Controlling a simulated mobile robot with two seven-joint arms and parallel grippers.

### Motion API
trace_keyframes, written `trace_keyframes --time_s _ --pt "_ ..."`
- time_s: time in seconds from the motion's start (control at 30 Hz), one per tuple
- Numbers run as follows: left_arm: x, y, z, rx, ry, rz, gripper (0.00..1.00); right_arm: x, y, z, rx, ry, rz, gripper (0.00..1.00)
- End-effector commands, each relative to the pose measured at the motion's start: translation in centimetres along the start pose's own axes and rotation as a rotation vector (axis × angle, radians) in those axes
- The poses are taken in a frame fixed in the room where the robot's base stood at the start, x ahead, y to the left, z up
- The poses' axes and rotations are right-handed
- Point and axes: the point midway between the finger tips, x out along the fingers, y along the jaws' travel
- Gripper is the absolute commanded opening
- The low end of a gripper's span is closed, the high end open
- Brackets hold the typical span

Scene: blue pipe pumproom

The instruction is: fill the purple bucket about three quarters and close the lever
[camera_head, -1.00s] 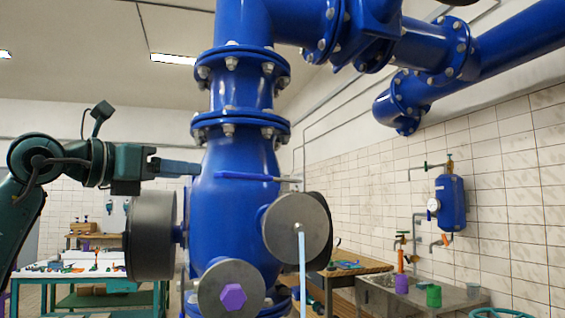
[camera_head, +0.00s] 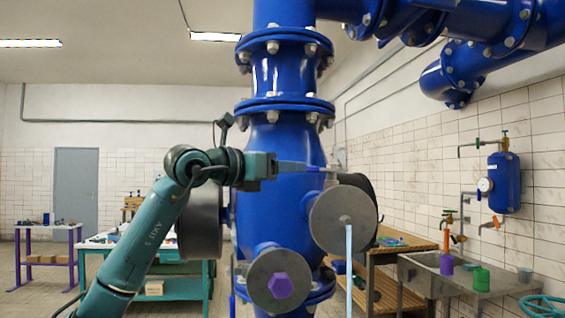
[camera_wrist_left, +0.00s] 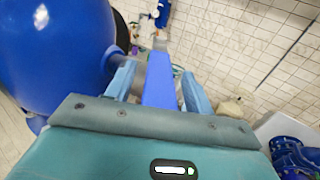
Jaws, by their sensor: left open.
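A lever with a long blue handle (camera_wrist_left: 160,82) sticks out from the big blue pipe. My left gripper (camera_head: 300,167) is at the lever, in front of the pipe. In the left wrist view its two light-blue fingers (camera_wrist_left: 160,88) are open, one on either side of the handle. In the head view the gripper hides most of the handle. A pale blue stream of water (camera_head: 349,270) runs down from the round grey flange (camera_head: 343,222) and leaves the lower edge of the picture. No bucket shows under the stream. My right gripper is out of view.
A second grey flange (camera_head: 280,280) with a purple hex plug sits lower on the pipe. A sink (camera_head: 415,276) stands on the right, with a purple container (camera_head: 447,265) and a green container (camera_head: 481,280). A workbench (camera_head: 185,268) stands behind my left arm.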

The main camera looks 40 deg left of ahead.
Motion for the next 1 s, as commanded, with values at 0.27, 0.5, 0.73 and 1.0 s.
trace_keyframes --time_s 0.27,0.5,0.73,1.0 --pt "0.2 -0.02 -0.06 0.0 0.0 0.0 0.53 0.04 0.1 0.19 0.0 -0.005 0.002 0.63" --pt "0.17 -0.01 -0.05 0.0 0.0 0.0 0.34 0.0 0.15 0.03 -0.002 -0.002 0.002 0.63" --pt "0.15 -0.01 -0.04 0.0 0.0 0.0 0.15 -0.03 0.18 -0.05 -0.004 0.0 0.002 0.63" --pt "0.14 -0.01 -0.03 0.0 0.0 0.0 0.0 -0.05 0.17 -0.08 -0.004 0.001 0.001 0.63"
